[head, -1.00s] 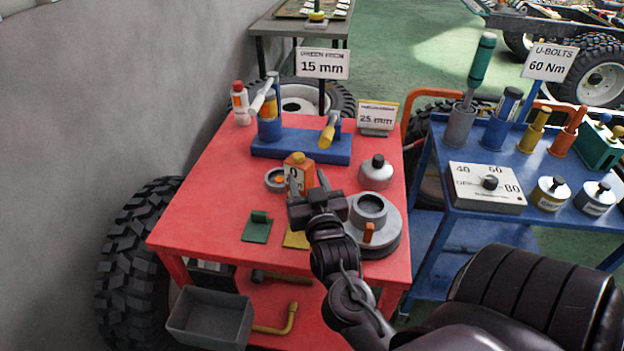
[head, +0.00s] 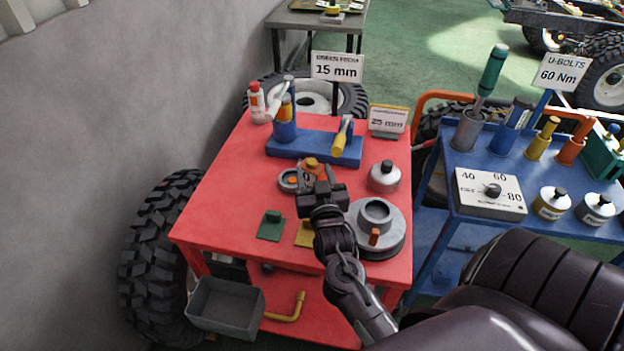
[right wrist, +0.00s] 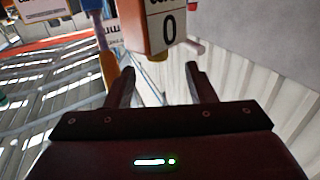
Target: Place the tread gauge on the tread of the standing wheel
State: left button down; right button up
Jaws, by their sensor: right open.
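An orange block with a white face marked 0, which I take for the tread gauge (head: 312,167), stands on the red table, partly hidden by my right gripper. It also shows in the right wrist view (right wrist: 163,28), beyond the fingers and near the gap between them. My right gripper (head: 319,186) is open with nothing between its fingers, close in front of the block. The standing wheel (head: 160,262), a black knobbly tyre, is upright at the table's left side by the wall. Its tread faces outward. My left gripper is not in view.
The red table (head: 225,185) also holds a blue block (head: 290,146) with tools, a grey ringed part (head: 395,238), a silver pot (head: 384,177) and green (head: 270,229) and yellow pads. A grey bin (head: 228,305) is low in front. A blue cart stands right.

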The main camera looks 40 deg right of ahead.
aim_at(312, 162)
jog(key=p+x, duration=0.1)
jog(key=x, duration=0.3)
jog(key=shift+w+d+p, duration=0.3)
jog(key=shift+w+d+f, duration=0.15)
jog(key=shift+w, duration=0.2)
